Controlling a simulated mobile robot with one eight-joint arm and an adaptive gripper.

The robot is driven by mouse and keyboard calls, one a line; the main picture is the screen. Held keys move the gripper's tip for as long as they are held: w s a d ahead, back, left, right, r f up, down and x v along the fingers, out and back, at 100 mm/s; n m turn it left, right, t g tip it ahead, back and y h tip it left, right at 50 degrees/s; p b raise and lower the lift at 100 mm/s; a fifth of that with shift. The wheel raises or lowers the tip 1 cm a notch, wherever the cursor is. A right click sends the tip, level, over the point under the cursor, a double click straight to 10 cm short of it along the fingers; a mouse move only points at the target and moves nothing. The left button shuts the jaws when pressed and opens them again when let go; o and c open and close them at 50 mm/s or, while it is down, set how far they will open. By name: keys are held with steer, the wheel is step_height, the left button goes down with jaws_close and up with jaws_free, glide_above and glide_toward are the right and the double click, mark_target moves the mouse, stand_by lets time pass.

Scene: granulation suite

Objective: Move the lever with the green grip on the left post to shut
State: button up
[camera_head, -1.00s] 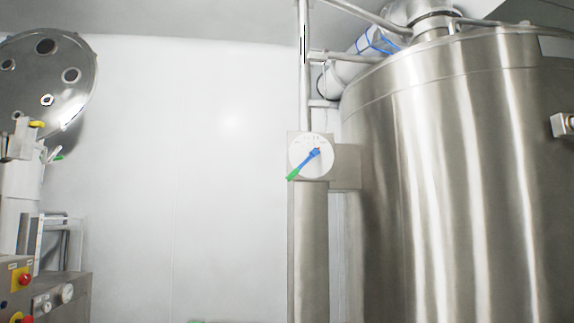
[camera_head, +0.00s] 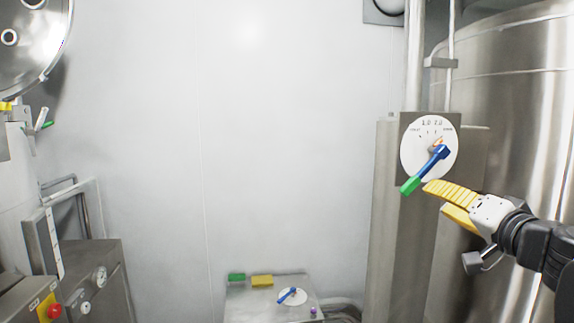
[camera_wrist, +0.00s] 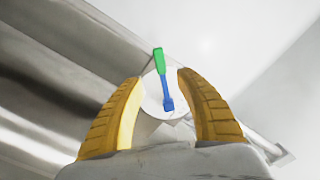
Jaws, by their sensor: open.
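The lever, with a blue arm (camera_head: 432,164) and a green grip (camera_head: 410,186), sits on a round white dial (camera_head: 412,150) on a steel post (camera_head: 399,240). It points down and left from its pivot. The dial's markings are too small to read. My gripper (camera_head: 435,198), with yellow fingers, is open just right of and below the green grip. In the wrist view the lever's green grip (camera_wrist: 159,60) and blue arm (camera_wrist: 167,92) show between my open fingers (camera_wrist: 160,77), beyond them. No contact is visible.
A large steel vessel (camera_head: 520,110) stands right of the post, behind my arm. A low steel box (camera_head: 250,305) at bottom centre carries another dial (camera_head: 293,297) with a blue lever. Equipment with a red button (camera_head: 54,311) stands at left. The white wall between is clear.

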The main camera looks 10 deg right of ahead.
mark_target(412, 187)
steer(key=w, duration=1.1)
steer(key=shift+a+p, duration=0.35)
steer(key=shift+p, duration=0.05)
steer(key=shift+s, duration=0.1)
jaws_close()
